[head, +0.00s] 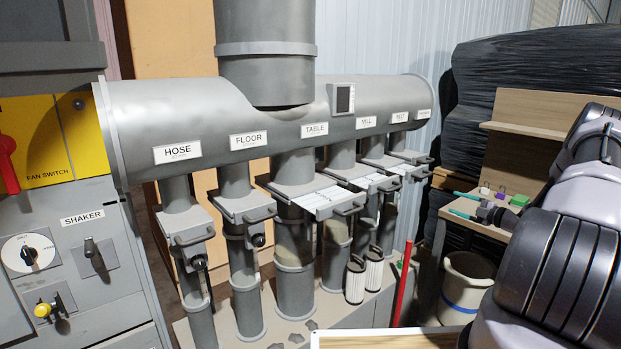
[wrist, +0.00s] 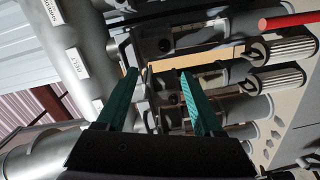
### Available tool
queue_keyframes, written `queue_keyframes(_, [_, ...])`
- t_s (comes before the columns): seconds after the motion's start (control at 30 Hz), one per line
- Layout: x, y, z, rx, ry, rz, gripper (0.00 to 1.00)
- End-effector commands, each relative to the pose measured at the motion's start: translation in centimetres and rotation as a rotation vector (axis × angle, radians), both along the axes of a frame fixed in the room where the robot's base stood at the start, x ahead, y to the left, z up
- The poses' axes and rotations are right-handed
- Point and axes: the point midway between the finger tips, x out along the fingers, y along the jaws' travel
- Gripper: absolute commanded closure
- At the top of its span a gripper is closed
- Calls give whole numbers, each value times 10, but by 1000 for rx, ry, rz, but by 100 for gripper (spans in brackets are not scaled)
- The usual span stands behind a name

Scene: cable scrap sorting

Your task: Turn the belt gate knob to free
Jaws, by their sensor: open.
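The grey duct carries a BELT label (head: 400,117), with the belt gate (head: 407,170) below it and its pale slide plate drawn out. The belt knob cannot be made out in the head view. My gripper (head: 463,204) is open and empty, its two teal fingers pointing left, to the right of the gates. In the wrist view my gripper (wrist: 158,72) frames a grey gate with a small dark round knob (wrist: 173,98) seen between the fingers. This seems to be the belt gate, as a blurred four-letter label (wrist: 75,62) is beside it. No contact shows, and the knob's setting is unreadable.
Gates for HOSE (head: 185,225), FLOOR (head: 250,208), TABLE (head: 328,201) and MILL (head: 370,183) stand left of it. Two ribbed filter cartridges (head: 364,275) and a red post (head: 403,285) are below. A wooden shelf unit (head: 540,105) and a white bucket (head: 465,285) are at right.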

Motion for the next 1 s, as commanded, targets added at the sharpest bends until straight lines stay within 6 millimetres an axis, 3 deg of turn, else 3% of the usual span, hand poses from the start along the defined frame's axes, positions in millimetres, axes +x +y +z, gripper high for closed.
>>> queue_keyframes(0.37, [38, 5, 67, 1, 122, -128, 31])
queue_keyframes(0.47, [48, 9, 95, 8, 169, -188, 31])
queue_keyframes(0.63, [61, 21, 165, 45, 274, -348, 31])
queue_keyframes(0.83, [45, 45, 252, 146, 396, -572, 31])
queue_keyframes(1.0, [4, 71, 315, 280, 487, -754, 31])
